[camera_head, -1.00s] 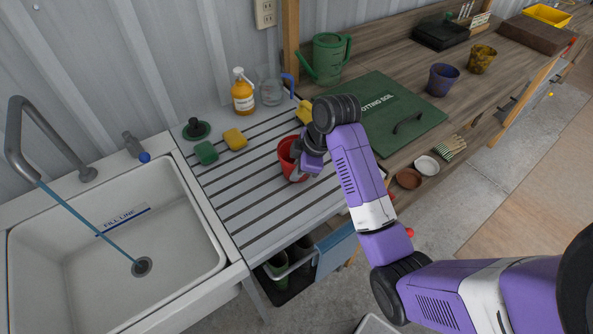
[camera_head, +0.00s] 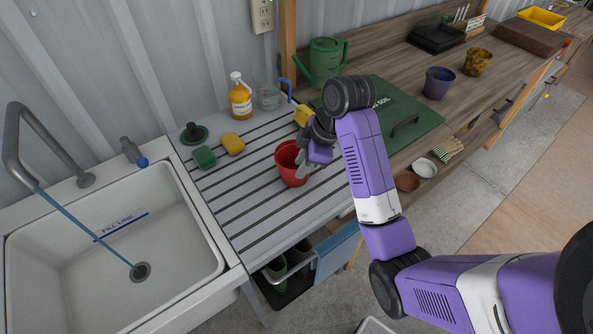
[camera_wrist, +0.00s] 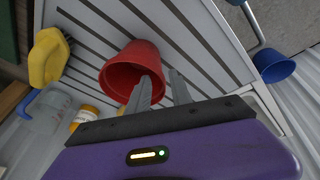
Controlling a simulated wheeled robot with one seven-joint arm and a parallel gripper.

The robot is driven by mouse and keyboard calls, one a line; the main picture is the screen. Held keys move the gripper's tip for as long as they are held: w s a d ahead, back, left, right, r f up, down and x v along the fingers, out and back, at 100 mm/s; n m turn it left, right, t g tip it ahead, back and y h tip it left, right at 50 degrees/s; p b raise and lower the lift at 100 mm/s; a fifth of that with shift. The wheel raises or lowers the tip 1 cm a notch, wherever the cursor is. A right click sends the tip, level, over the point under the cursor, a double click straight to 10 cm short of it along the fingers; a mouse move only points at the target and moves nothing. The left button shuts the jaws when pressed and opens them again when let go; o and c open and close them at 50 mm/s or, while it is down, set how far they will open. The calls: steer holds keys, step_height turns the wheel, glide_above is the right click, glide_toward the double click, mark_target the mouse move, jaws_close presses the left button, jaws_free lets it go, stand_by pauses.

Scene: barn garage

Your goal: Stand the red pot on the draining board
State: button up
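My gripper (camera_head: 303,168) is at the pot's right side. Its two fingers (camera_wrist: 162,85) are apart: one overlaps the pot's mouth, the other lies just outside the rim. I cannot tell whether either finger touches the pot wall.
A green sponge (camera_head: 204,157), yellow sponge (camera_head: 233,143), soap bottle (camera_head: 240,100) and clear jug (camera_head: 268,95) stand behind. A yellow item (camera_head: 302,115) is close behind my gripper. The sink (camera_head: 110,250) is left. The board's front left is clear.

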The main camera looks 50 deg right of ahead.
steer(key=p+v, duration=0.5)
steer(key=v, duration=0.1)
steer(key=a+f+m+t, duration=0.1)
steer(key=a+f, duration=0.2)
steer(key=a, duration=0.1)
steer(key=s+a+f+m+t, duration=0.1)
steer(key=a+f, duration=0.2)
steer(key=a, duration=0.2)
steer(key=a+f+m+t, duration=0.1)
steer(key=a+f+m, duration=0.1)
steer(key=a, duration=0.3)
steer(key=shift+s+a+f+t+h+b, duration=0.2)
steer(key=shift+f+t+h+b, duration=0.1)
steer(key=shift+f+t, duration=0.15)
steer(key=s+a+r+m+t+h, duration=0.1)
steer(key=s+a+r+m+t, duration=0.15)
steer(key=s, duration=0.45)
steer(key=s+a+r+m+t+h, duration=0.1)
steer(key=s+a, duration=0.3)
steer(key=s, duration=0.3)
steer(key=s+a+r+t+y, duration=0.1)
steer(key=s+r+t, duration=0.2)
steer(key=s+r, duration=0.6)
step_height(320, 180, up, 2)
steer(key=shift+a+r+t+y, duration=0.1)
steer(key=shift+a+t+y, duration=0.05)
steer(key=shift+t+y, duration=0.2)
steer(key=shift+s, duration=0.1)
